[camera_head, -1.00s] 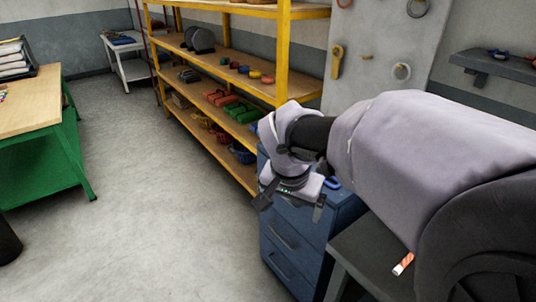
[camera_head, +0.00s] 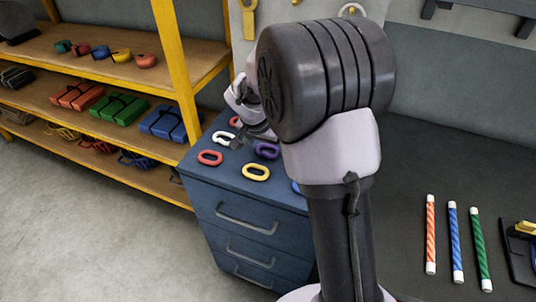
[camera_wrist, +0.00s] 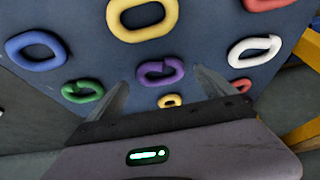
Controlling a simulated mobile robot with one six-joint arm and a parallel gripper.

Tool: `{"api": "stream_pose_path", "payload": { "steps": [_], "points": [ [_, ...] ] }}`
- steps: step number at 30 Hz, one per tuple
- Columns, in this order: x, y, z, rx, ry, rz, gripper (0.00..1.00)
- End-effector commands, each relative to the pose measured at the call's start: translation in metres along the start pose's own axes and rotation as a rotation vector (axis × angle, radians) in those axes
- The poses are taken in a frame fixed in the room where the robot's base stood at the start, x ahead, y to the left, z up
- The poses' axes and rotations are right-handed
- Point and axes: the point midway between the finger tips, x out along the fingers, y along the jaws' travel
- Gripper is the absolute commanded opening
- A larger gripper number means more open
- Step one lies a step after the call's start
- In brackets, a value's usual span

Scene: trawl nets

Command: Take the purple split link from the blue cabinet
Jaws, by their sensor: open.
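The blue cabinet (camera_head: 215,225) stands left of my arm, with several coloured split links lying flat on its top. The purple split link (camera_head: 267,151) lies on that top, right of my gripper (camera_head: 247,137) in the head view. In the wrist view the purple link (camera_wrist: 160,59) lies just ahead of my open fingers, roughly centred between their tips (camera_wrist: 161,79). The fingers hold nothing, and the link looks free of them. My arm covers part of the cabinet top in the head view.
Around the purple link lie a yellow link (camera_head: 256,173), a red link (camera_head: 209,157), a white link (camera_head: 222,139) and a blue link (camera_wrist: 37,66). A green link (camera_wrist: 68,93) shows in the wrist view. Yellow-framed shelves (camera_head: 165,60) stand left; a dark bench (camera_head: 400,245) stands right.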

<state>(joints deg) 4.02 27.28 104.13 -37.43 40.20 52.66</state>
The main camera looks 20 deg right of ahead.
Motion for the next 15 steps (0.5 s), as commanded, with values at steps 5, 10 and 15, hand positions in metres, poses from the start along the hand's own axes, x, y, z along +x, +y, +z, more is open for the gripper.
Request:
{"api": "stream_pose_path", "payload": {
  "steps": [5, 10, 15],
  "points": [
    [0.0174, 0.0003, 0.0004, -0.001, 0.000, 0.000, 0.95],
    [0.0162, 0.0004, 0.0002, -0.001, 0.000, 0.000, 0.81],
    [0.0160, 0.0004, 0.0002, -0.001, 0.000, 0.000, 0.48]
  ]
}}
